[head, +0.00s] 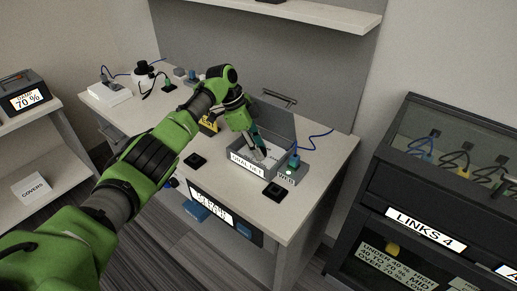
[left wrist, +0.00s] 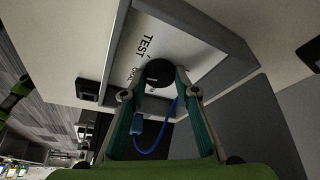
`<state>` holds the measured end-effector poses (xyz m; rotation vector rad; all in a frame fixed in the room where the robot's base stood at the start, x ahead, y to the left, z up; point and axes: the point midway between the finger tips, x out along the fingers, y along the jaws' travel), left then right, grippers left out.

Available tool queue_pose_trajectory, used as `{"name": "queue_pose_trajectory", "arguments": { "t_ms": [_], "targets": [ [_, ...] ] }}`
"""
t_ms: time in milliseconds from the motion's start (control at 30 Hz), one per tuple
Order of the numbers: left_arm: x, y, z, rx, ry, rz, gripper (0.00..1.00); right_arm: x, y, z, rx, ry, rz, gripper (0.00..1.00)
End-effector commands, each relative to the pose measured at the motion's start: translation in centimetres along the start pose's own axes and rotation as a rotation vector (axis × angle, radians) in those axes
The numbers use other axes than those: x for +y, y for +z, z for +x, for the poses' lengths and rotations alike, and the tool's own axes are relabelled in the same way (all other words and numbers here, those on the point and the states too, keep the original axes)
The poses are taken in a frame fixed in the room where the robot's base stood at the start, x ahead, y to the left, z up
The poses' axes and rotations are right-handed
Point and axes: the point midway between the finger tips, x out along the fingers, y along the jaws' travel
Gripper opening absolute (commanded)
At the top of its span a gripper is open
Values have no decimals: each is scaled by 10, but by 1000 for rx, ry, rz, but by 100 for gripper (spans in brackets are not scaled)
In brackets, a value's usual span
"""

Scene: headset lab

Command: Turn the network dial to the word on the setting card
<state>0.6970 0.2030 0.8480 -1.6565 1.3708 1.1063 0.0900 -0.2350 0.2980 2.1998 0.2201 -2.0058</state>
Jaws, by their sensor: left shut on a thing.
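The network dial is a round black knob (left wrist: 160,72) on a white panel (left wrist: 190,45) printed with "TEST"; other print there is partly hidden. The panel lies inside an open grey box (head: 240,168) labelled "DIAL NET" on the workbench. My left gripper (head: 257,153) reaches down into this box. In the left wrist view its teal fingers (left wrist: 162,85) are shut on the knob, one on each side. The fingers hide part of the panel and its words. My right gripper is not in view.
The box's raised lid (head: 272,118) stands behind my gripper. A green plug and a blue cable (head: 318,136) are at the right of the box. Black pads (head: 273,191) lie near the bench's front edge. A dark cabinet (head: 430,185) stands at right; a shelf (head: 310,12) hangs above.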

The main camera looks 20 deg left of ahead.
Motion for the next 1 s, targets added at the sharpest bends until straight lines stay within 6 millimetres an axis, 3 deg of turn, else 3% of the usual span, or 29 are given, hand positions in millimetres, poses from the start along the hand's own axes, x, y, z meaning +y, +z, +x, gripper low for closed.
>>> {"name": "queue_pose_trajectory", "arguments": {
  "t_ms": [200, 233, 300, 667, 833, 1000],
  "targets": [
    [0, 0, 0, -2, 0, -1, 7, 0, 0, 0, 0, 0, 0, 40],
    [0, 0, 0, -2, 0, -1, 33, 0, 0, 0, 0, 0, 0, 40],
    [0, 0, 0, -2, 0, -1, 45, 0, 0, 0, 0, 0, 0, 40],
    [0, 0, -2, -1, -1, -1, 45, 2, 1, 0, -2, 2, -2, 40],
    [-1, 1, -24, 0, -4, -1, 45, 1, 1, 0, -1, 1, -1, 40],
    [-1, 0, -61, 0, -5, -1, 45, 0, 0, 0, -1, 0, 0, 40]
  ]
}}
